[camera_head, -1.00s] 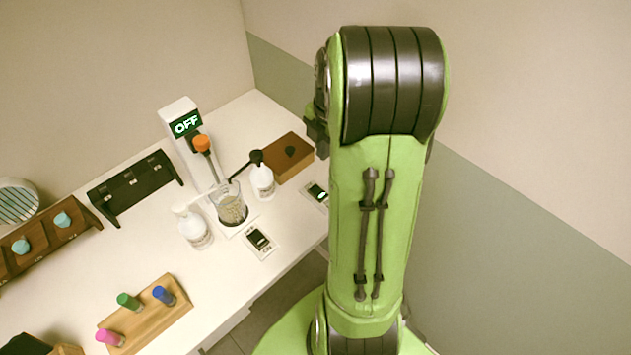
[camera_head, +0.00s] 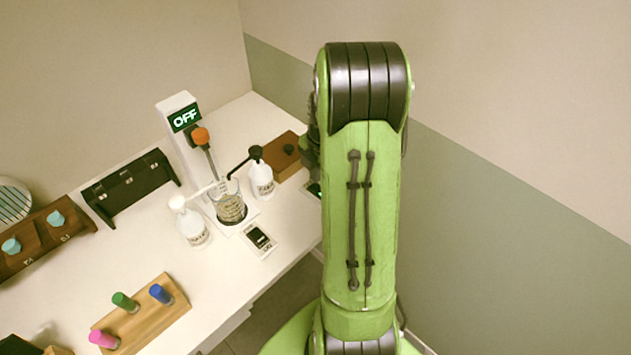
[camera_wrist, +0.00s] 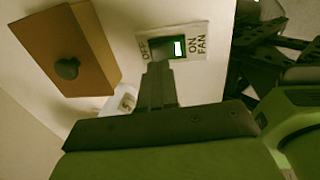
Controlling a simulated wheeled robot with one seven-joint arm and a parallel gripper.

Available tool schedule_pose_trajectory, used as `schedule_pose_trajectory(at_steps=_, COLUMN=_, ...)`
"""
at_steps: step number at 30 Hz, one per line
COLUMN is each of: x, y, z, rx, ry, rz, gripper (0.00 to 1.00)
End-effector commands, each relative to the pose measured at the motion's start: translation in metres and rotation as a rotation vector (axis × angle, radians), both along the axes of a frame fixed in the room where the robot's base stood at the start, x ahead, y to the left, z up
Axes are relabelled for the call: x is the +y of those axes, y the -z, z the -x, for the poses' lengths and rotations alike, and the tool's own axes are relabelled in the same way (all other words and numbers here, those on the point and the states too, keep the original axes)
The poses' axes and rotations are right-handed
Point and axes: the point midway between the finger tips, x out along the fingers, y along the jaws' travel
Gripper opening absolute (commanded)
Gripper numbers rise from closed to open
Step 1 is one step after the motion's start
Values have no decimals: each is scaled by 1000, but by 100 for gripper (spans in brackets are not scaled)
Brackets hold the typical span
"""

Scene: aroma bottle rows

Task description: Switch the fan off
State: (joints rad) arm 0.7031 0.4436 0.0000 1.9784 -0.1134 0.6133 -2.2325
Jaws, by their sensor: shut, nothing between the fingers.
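The fan switch (camera_wrist: 197,30) is a white plate marked OFF at one end and ON FAN at the other. Its dark rocker shows a small lit window (camera_wrist: 180,48) toward the ON end. My gripper (camera_wrist: 158,66) is shut and empty, its tips over the plate's near edge by the rocker. I cannot tell whether they touch it. In the head view only part of this switch (camera_head: 314,189) shows beside my arm, and my gripper is hidden there. A round white grille (camera_head: 13,203), which looks like the fan, is cut off at the left edge.
A brown wooden box (camera_wrist: 75,55) with a dark knob lies beside the switch. White pump bottles (camera_head: 262,181) and a beaker (camera_head: 230,207) stand near a stirrer (camera_head: 181,140) reading OFF. A second switch plate (camera_head: 259,240) lies near the front edge. Walls are behind and right.

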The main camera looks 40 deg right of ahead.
Motion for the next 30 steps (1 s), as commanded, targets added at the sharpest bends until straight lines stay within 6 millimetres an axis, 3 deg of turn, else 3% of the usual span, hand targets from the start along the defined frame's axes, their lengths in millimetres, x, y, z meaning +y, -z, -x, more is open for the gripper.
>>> schedule_pose_trajectory(at_steps=3, x=0, y=22, z=-2, rx=2, ry=0, rz=-2, gripper=0)
schedule_pose_trajectory(at_steps=7, x=0, y=33, z=-5, rx=0, ry=0, rz=-1, gripper=0)
schedule_pose_trajectory(at_steps=30, x=1, y=45, z=-7, rx=106, ry=0, rz=-3, gripper=0)
